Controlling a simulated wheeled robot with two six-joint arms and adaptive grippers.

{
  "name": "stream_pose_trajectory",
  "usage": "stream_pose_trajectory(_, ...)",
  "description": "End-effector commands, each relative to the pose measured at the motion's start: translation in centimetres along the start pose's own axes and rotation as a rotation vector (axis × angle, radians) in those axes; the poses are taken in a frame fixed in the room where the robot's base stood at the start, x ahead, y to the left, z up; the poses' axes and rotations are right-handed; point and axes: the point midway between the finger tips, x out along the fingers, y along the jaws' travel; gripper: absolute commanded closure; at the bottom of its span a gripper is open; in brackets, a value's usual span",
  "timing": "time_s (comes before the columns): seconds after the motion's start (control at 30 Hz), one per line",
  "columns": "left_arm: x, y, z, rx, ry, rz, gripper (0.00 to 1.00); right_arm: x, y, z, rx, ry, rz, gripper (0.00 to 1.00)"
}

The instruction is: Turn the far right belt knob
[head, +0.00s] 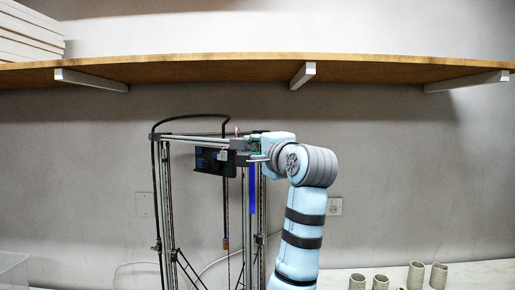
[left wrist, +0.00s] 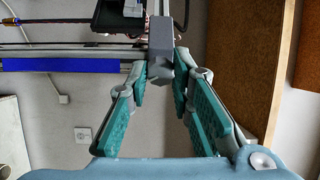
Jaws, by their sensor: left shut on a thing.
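The delta clay printer (head: 165,200) stands on the counter, with tall metal posts, a top frame and a black hose arching over it. My left arm rises to the printer's top right corner, and my left gripper (head: 258,158) is there, partly hidden by its own wrist. In the left wrist view my left gripper (left wrist: 161,76) has its two teal fingers closed in around a grey block-like knob (left wrist: 161,36) at the printer's frame. The fingers touch it on both sides. Its far side is hidden. My right gripper is in neither view.
A wooden shelf (head: 220,70) on white brackets runs along the wall above the printer. Several clay cups (head: 415,275) stand on the counter at the right. A clear bin (head: 14,270) is at the left edge. A wall socket (head: 335,206) is behind my arm.

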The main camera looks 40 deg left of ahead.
Motion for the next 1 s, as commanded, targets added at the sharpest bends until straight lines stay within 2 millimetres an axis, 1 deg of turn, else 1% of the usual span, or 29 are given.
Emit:
stream_pose_trajectory(0.03,0.0,-0.3,0.0,-0.003,0.001,-0.007,1.0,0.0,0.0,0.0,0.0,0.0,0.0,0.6)
stream_pose_trajectory(0.17,0.0,-0.3,0.0,-0.004,0.001,-0.007,1.0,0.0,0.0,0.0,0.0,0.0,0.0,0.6)
stream_pose_trajectory(0.2,0.0,-0.3,0.0,-0.004,0.001,-0.007,0.75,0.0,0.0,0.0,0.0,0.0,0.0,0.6)
stream_pose_trajectory(0.27,0.0,-0.2,0.0,-0.004,0.001,-0.006,0.65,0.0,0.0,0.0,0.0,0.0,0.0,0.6)
stream_pose_trajectory(0.3,0.0,-0.2,0.0,-0.003,0.001,-0.006,0.59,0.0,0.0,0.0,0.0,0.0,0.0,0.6)
stream_pose_trajectory(0.57,0.0,-0.1,0.0,-0.002,0.0,-0.003,0.59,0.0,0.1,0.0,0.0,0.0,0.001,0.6)
stream_pose_trajectory(0.67,-0.5,-0.1,0.0,-0.002,0.001,-0.003,0.59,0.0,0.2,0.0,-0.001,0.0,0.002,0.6)
stream_pose_trajectory(0.77,-2.1,-0.1,-0.1,-0.005,0.004,-0.003,0.59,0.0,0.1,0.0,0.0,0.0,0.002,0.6)
stream_pose_trajectory(1.0,-8.8,0.0,-0.2,-0.006,0.007,-0.001,0.59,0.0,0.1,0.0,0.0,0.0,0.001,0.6)
